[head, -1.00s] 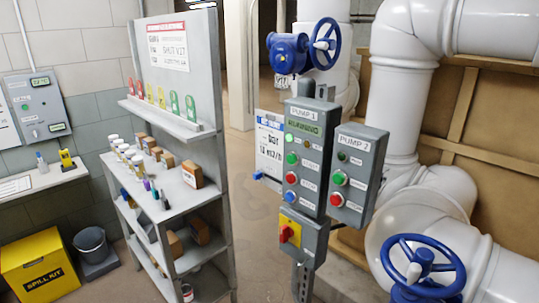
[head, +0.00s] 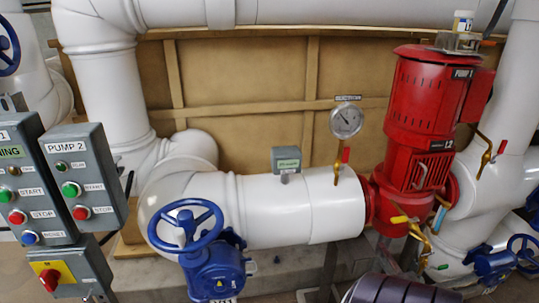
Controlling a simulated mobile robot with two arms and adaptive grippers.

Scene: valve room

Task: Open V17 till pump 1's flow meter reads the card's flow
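A large blue handwheel valve (head: 187,229) stands at the lower left of the middle on the white pipe. Its white tag (head: 222,299) is cut by the bottom edge, and I cannot read its number surely. A small grey meter box with a green display (head: 287,160) sits on top of the white pipe; its digits are too small to read. A red pump (head: 427,125) stands at the right; the number on its label is unclear. The white card is out of view now. Neither of my grippers is in view.
The control boxes (head: 84,177) stand at the left, close to the blue wheel. A round dial gauge (head: 346,121) rises from the pipe. Another blue valve (head: 507,260) is at the lower right. A dark ribbed cylinder (head: 392,291) fills part of the bottom edge.

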